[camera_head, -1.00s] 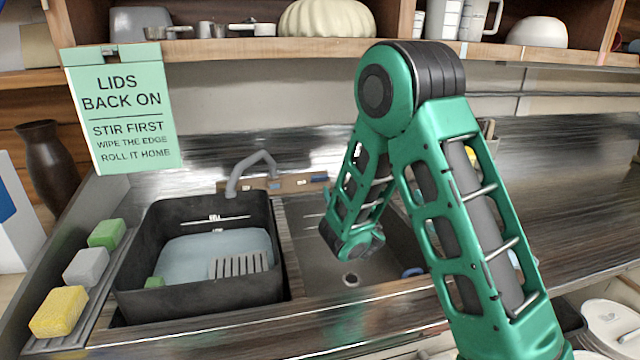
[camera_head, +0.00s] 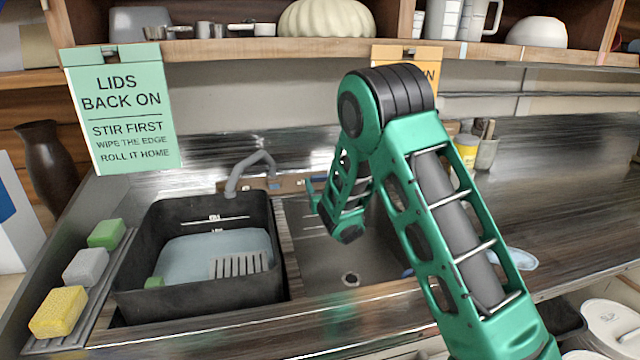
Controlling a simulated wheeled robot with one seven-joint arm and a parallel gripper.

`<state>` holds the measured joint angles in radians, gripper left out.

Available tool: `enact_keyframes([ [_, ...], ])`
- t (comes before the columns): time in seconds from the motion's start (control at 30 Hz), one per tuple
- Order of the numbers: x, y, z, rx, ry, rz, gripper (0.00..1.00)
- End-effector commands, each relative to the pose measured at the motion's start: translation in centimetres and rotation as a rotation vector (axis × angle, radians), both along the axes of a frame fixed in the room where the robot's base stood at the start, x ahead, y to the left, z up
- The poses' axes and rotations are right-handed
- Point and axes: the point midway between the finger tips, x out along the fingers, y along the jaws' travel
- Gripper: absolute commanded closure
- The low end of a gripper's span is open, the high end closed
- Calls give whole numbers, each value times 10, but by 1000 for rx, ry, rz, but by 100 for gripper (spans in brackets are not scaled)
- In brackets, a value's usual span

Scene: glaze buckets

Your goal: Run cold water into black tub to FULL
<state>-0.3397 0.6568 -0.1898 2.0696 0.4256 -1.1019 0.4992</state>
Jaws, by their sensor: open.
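The black tub (camera_head: 200,304) stands in the left basin, with pale blue water (camera_head: 190,255) in it. The water surface lies near the lower white mark, below the upper mark line (camera_head: 214,218) on the back wall. The grey tap spout (camera_head: 232,187) hangs over the tub's back rim; I see no stream from it. A wooden tap panel (camera_head: 290,186) with blue and red bits lies right of the spout. My gripper (camera_head: 315,203) shows only as a small green part by the right of this panel. My arm hides most of it, and I cannot see contact.
A slatted grey piece (camera_head: 238,264) and a green block (camera_head: 154,283) show in the tub. Yellow (camera_head: 58,312), grey and green sponges lie on the left ledge. The right basin (camera_head: 345,262) looks empty. A pot of tools (camera_head: 486,152) stands on the right counter.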

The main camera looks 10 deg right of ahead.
Motion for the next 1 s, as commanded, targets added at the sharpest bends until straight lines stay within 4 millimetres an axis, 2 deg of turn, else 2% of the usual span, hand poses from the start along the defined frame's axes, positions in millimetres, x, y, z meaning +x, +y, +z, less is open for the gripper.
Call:
enact_keyframes([
  [0.2,21,1,0,-1,-1,0,36],
  [0.57,24,1,0,0,1,0,36],
  [0.73,24,-1,0,0,1,-1,77],
  [1.0,24,-2,0,-5,0,2,77],
])
